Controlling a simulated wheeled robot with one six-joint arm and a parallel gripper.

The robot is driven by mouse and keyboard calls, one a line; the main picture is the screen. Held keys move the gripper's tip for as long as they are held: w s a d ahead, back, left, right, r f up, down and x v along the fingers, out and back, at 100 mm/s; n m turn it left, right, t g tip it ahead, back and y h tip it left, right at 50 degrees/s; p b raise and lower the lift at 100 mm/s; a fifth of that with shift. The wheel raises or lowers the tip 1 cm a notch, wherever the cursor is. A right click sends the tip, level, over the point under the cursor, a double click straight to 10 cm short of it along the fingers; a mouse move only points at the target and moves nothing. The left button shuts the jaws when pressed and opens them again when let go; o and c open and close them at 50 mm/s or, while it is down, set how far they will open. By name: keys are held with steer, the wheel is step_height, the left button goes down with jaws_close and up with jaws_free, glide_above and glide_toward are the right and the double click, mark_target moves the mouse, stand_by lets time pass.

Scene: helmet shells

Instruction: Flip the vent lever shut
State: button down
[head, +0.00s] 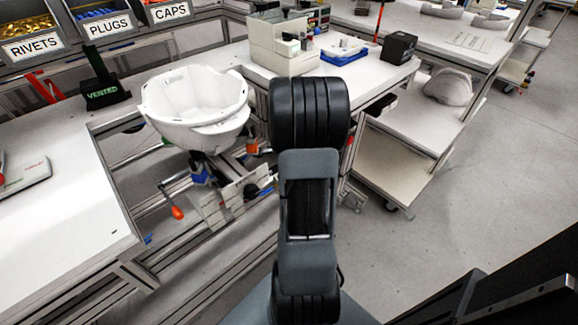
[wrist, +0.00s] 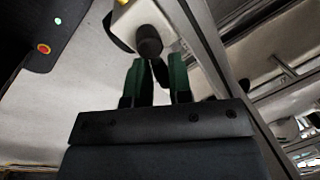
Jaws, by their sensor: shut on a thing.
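In the wrist view my gripper (wrist: 157,64) has two green fingers. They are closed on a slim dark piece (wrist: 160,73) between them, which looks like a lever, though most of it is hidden. Just past the fingertips is a round black knob (wrist: 149,42) on a white body (wrist: 140,18). In the head view my gripper is hidden behind my own arm. A white helmet shell (head: 195,98) sits open side up in a metal fixture (head: 225,195) left of my arm. No vent lever can be clearly made out in the head view.
A black block marked VENTED (head: 103,94) stands on the left bench (head: 62,225). An off-white machine (head: 282,42), a blue tray (head: 343,52) and a black box (head: 398,47) stand on the bench behind my arm. The floor (head: 480,180) at right is clear.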

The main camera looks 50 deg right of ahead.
steer(key=shift+r+m+p, duration=0.2)
steer(key=shift+m+p, duration=0.25)
steer(key=shift+m, duration=0.45)
steer(key=m, duration=0.2)
steer(key=shift+s+a+f+m+g+h, duration=0.1)
steer(key=shift+s+a+m+g+h, duration=0.1)
steer(key=shift+m+g+h, duration=0.15)
steer(key=m, duration=0.1)
steer(key=m+b, duration=0.2)
steer(key=shift+s+a+f+h, duration=0.1)
steer(key=shift+s+a+h, duration=0.1)
steer(key=shift+a+h, duration=0.05)
steer(key=shift+s+a+m+g+b, duration=0.1)
steer(key=shift+m+g+b, duration=0.1)
steer(key=shift+m+b, duration=0.4)
steer(key=shift+a+m+g+b, duration=0.1)
steer(key=shift+m+g+b, duration=0.05)
steer(key=shift+m+b, duration=0.35)
steer(key=shift+m, duration=0.25)
steer(key=c, duration=1)
jaws_free()
steer(key=shift+s+a, duration=0.1)
